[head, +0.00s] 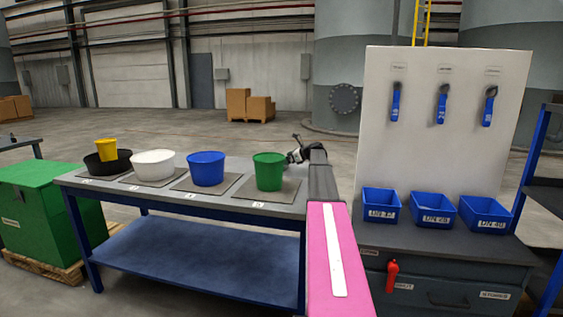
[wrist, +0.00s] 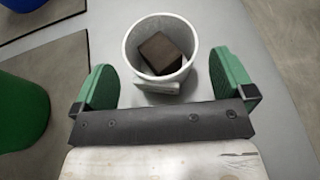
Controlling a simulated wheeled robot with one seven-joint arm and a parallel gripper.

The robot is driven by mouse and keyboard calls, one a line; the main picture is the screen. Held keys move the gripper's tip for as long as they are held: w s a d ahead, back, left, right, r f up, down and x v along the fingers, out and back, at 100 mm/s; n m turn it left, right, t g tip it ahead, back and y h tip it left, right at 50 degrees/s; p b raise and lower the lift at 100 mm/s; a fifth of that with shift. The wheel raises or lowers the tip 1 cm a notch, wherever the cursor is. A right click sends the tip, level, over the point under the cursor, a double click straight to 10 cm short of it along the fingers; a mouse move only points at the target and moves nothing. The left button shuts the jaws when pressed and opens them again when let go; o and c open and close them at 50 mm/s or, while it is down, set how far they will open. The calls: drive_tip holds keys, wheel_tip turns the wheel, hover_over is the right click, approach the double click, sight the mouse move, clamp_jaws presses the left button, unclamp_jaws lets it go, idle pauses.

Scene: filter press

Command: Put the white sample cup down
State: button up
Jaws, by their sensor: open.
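The white sample cup (wrist: 131,48) shows in the wrist view, upright on the grey bench top, with a dark brown block (wrist: 164,50) inside. My gripper (wrist: 162,64) has its two green fingers spread, one at each side of the cup, with a gap visible on both sides. The fingers are not closed on it. In the head view my gripper (head: 297,152) is low over the right end of the bench (head: 225,170). There the cup cannot be clearly told from my gripper.
A green tub (head: 269,172), blue tub (head: 206,169), white tub (head: 153,163) and black tub (head: 107,167) stand on mats along the bench. A yellow cup (head: 106,149) sits in the black one. Blue bins (head: 433,210) stand on a cabinet at right.

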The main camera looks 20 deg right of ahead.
drive_tip(key=v, duration=0.7)
drive_tip(key=shift+s+d+r, duration=0.15)
drive_tip(key=shift+r, duration=0.05)
